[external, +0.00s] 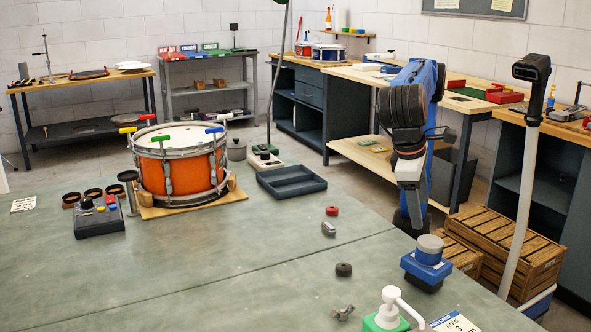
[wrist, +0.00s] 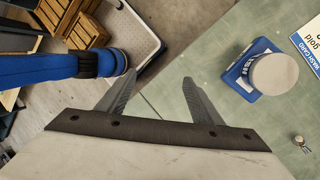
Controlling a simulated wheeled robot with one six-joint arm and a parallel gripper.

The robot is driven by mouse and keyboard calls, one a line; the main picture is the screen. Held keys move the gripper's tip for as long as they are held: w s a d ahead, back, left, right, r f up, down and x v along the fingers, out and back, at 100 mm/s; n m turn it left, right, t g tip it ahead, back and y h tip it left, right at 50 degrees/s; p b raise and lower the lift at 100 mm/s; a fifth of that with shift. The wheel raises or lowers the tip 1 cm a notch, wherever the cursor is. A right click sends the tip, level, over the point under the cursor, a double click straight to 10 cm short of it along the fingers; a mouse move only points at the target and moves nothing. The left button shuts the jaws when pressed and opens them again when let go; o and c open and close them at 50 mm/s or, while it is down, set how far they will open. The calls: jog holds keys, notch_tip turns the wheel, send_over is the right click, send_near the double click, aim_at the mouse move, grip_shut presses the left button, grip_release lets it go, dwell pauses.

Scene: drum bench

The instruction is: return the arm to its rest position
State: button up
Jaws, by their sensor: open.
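My blue arm (external: 418,82) is bent on the right side in the external view, with its forearm end hanging downward. My gripper (external: 412,212) points down near the right edge of the green bench. In the wrist view my gripper (wrist: 159,77) shows two grey fingers spread well apart, with nothing between them. The fingers are clear of the blue block with a round grey top (external: 427,262), which stands on the bench below. That block also shows in the wrist view (wrist: 241,73), right of the fingers.
An orange drum (external: 182,165) stands on the green bench (external: 150,265) with coloured keys on it. A black tray (external: 291,181) lies behind. Wooden crates (external: 520,245) and a grey hose post (external: 525,170) stand right.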

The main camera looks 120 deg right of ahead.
jog(key=s+d+f+n+g+y, duration=0.2)
jog(key=s+d+f+n+y, duration=0.15)
jog(key=s+d+f, duration=1.4)
jog(key=w+d+f+n+t+h, duration=0.1)
jog(key=d+n+t, duration=0.2)
jog(key=d, duration=0.6)
jog(key=w+d+f+n+t+h, duration=0.1)
jog(key=w+d+n+t+h, duration=0.1)
jog(key=d+n+t, duration=0.2)
jog(key=shift+w+d+t, duration=0.3)
jog(key=shift+d+t, duration=1.6)
jog(key=shift+d, duration=1)
